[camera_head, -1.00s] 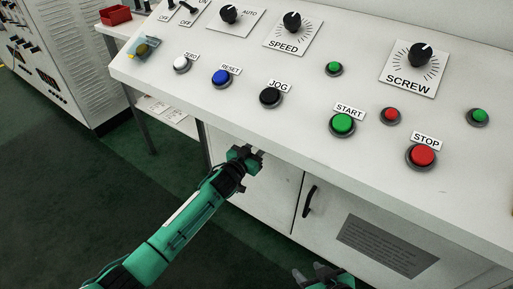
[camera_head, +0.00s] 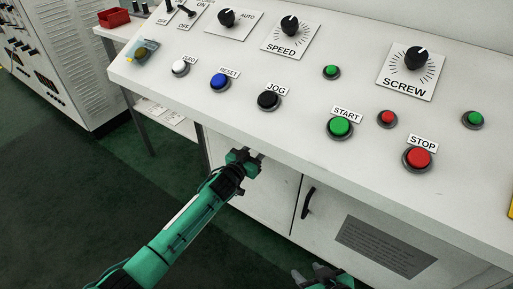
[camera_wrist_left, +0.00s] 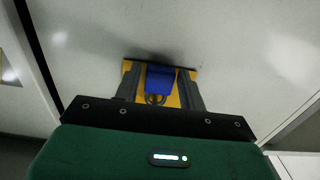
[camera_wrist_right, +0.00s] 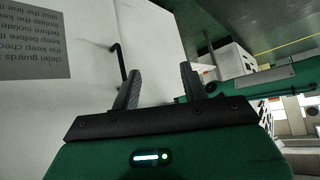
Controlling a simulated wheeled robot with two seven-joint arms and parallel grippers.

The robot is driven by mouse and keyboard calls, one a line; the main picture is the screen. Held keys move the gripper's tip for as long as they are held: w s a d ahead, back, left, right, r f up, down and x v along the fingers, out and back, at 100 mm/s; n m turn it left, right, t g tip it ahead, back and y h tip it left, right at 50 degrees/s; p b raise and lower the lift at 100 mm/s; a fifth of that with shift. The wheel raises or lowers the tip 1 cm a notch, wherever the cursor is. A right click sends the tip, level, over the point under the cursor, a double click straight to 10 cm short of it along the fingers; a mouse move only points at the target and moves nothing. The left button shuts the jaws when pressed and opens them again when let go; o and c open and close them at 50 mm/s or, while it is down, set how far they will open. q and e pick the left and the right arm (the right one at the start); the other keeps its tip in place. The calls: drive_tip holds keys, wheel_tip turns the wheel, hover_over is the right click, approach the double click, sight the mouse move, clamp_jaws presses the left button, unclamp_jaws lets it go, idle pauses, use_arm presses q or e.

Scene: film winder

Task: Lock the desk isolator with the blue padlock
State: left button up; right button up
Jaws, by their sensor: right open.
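The blue padlock (camera_wrist_left: 160,79) shows between the fingers of my left gripper (camera_wrist_left: 161,84) in the left wrist view.
The desk top (camera_head: 300,130) carries several buttons and knobs, above my left gripper. The cabinet below has a black handle (camera_head: 308,203) and a grey text plate (camera_head: 386,246). A red bin (camera_head: 114,17) stands at upper left. Green floor is open at left.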

use_arm(q)
drive_tip(key=shift+o, duration=1.2)
use_arm(e)
drive_tip(key=shift+d, duration=0.1)
use_arm(q)
drive_tip(key=p+v, duration=0.2)
drive_tip(key=v, duration=1.1)
drive_tip(key=shift+s+a, duration=0.25)
drive_tip(key=shift+s, duration=0.1)
use_arm(e)
drive_tip(key=s+d+g+h, duration=0.2)
drive_tip(key=s+d+g, duration=0.2)
drive_tip(key=d, duration=0.2)
drive_tip(key=shift+s+d+r+m+h, duration=0.15)
drive_tip(key=shift+s+r+m+h, duration=0.15)
drive_tip(key=shift+m, duration=0.1)
drive_tip(key=shift+w, duration=0.1)
